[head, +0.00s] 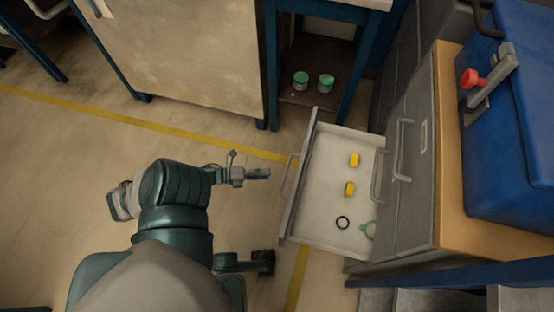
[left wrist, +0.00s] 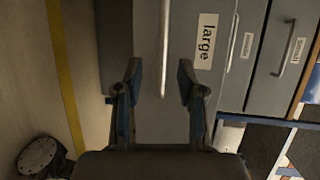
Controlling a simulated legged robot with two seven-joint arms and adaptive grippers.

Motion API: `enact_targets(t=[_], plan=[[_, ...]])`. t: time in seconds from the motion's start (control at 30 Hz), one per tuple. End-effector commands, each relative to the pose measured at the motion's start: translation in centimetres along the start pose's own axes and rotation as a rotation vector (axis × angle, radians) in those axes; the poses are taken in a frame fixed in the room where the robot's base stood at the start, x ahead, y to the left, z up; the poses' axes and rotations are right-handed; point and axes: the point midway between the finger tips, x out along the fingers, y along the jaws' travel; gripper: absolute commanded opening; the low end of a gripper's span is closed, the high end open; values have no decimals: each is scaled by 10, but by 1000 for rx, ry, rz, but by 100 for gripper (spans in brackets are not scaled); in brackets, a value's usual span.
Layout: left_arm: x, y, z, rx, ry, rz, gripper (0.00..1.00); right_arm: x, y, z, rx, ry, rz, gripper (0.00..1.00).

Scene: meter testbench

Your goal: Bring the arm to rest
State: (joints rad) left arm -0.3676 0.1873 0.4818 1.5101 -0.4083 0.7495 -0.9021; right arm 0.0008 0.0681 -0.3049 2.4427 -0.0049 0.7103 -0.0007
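My left gripper (head: 258,174) is just left of the handle (head: 289,174) of a pulled-out grey drawer (head: 335,228). In the left wrist view the gripper's two fingers (left wrist: 160,82) are spread apart with nothing held between them. The drawer handle (left wrist: 164,45) shows as a pale upright bar between and beyond the fingers. A gap shows between the fingertips and the handle in the head view. The drawer front carries a label reading "large" (left wrist: 207,41).
The open drawer holds two yellow pieces (head: 355,160), a black ring (head: 343,223) and a green ring (head: 369,230). Two green-topped jars (head: 326,82) stand on a shelf. A blue box (head: 508,125) sits on the wooden cabinet top (head: 452,190). Floor at left (head: 60,170) is clear.

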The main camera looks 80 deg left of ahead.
Motion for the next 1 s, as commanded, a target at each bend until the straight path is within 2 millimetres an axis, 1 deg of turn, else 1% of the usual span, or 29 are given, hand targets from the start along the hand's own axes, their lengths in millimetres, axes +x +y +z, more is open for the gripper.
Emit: enact_targets(t=[0.03, 0.1, 0.23, 1.0], plan=[[-8, 1, 0, -1, -1, 2, 39, 0, 0, 0, 0, 0, 0, 40], [-17, 1, 0, -1, -1, 2, 39, 0, 0, 0, 0, 0, 0, 40], [-24, 1, 0, 0, 0, 0, 39, 0, 0, 0, 0, 0, -1, 40], [-25, 1, 0, -1, 0, 0, 39, 0, 0, 0, 0, 0, 0, 40]])
